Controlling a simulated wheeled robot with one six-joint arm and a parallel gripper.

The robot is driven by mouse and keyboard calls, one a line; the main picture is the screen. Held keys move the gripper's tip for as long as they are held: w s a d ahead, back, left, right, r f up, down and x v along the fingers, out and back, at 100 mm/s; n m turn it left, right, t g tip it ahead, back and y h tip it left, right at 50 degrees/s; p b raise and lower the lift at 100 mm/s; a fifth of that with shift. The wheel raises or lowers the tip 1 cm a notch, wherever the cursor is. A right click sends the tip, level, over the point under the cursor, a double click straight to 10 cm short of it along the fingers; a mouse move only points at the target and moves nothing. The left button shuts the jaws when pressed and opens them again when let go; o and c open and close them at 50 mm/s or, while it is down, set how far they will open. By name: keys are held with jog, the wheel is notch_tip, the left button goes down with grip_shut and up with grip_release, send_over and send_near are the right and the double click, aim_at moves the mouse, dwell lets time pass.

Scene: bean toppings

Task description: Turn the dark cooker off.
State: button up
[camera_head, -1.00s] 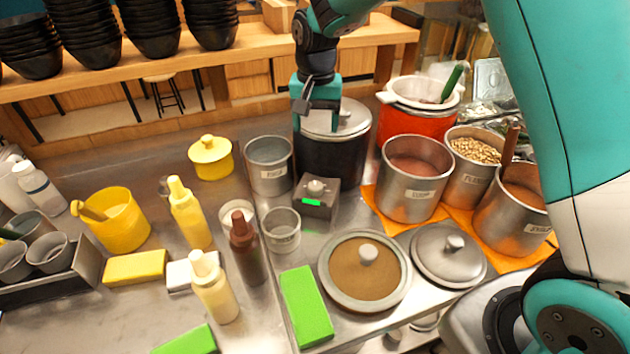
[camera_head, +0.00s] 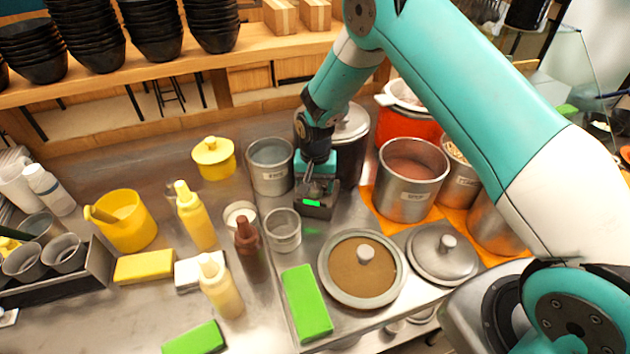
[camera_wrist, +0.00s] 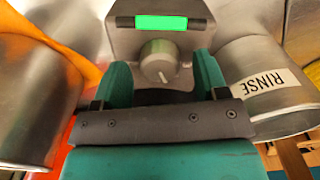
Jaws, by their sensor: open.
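The dark cooker (camera_head: 350,165) stands behind my arm, mostly hidden by it, with its metal lid partly showing. Its grey control box (camera_head: 316,208) sits at its front with a lit green display (camera_head: 312,203). In the wrist view the box's round knob (camera_wrist: 159,61) shows below the green display (camera_wrist: 161,22), its pointer line toward the gripper. My gripper (camera_head: 314,190) is over the control box. In the wrist view my gripper (camera_wrist: 160,82) is open, its teal fingers on either side of the knob. I cannot tell whether they touch it.
A metal pot labelled RINSE (camera_head: 270,165) stands close to the left of the control box, and it also shows in the wrist view (camera_wrist: 262,85). A steel pot (camera_head: 412,180) on an orange cloth stands to the right. A small metal cup (camera_head: 283,232) is in front.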

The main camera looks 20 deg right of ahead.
jog(key=shift+f, duration=0.15)
jog(key=shift+c, duration=0.5)
jog(key=c, duration=0.8)
jog(key=shift+c, duration=0.2)
jog(key=shift+n+b, duration=0.3)
jog(key=shift+n, duration=0.1)
jog(key=n+b, duration=0.1)
jog(key=n, duration=0.1)
jog(key=shift+f+n+b, duration=0.1)
jog(key=shift+n+b, duration=0.3)
jog(key=n+b, duration=0.2)
jog(key=n, duration=0.3)
jog(key=shift+n, duration=0.3)
